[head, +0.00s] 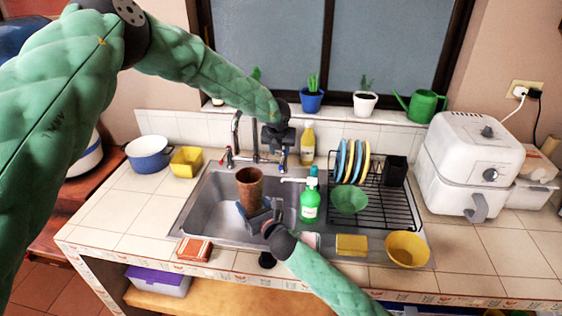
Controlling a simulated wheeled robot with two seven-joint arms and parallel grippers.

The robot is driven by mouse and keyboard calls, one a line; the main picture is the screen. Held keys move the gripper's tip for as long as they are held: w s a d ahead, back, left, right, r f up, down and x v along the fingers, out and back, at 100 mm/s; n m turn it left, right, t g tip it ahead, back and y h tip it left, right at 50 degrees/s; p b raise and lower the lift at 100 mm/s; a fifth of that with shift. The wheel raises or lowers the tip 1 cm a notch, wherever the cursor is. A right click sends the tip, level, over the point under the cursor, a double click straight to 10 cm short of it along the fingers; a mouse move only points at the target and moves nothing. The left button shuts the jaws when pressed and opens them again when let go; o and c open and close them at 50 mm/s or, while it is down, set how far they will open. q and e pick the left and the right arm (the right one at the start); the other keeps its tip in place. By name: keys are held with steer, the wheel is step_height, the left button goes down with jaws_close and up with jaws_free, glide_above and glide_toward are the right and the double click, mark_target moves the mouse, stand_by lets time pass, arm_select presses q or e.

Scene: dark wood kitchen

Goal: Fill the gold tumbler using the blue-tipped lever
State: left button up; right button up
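The gold tumbler (250,188), brown-copper in this light, stands upright over the sink basin (215,205), below the faucet (255,135). My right gripper (257,208) reaches in from the lower right, its fingers around the tumbler's lower part; it looks shut on it. My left gripper (278,146) points down at the right side of the faucet. Its small, dark fingers do not show whether they are open or shut. A red-tipped lever (229,157) shows at the faucet's left.
A green soap bottle (310,203) stands right of the tumbler, near my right gripper. A dish rack (385,205) with plates and a green bowl (349,199) lies further right. A yellow sponge (351,245) and yellow bowl (407,249) are at the front. The left counter has free room.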

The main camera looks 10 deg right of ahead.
mark_target(281, 163)
arm_select(q)
steer(key=x, duration=0.7)
steer(key=shift+w+f, duration=0.1)
steer(key=shift+f, duration=0.05)
steer(key=shift+c, duration=0.2)
jaws_close()
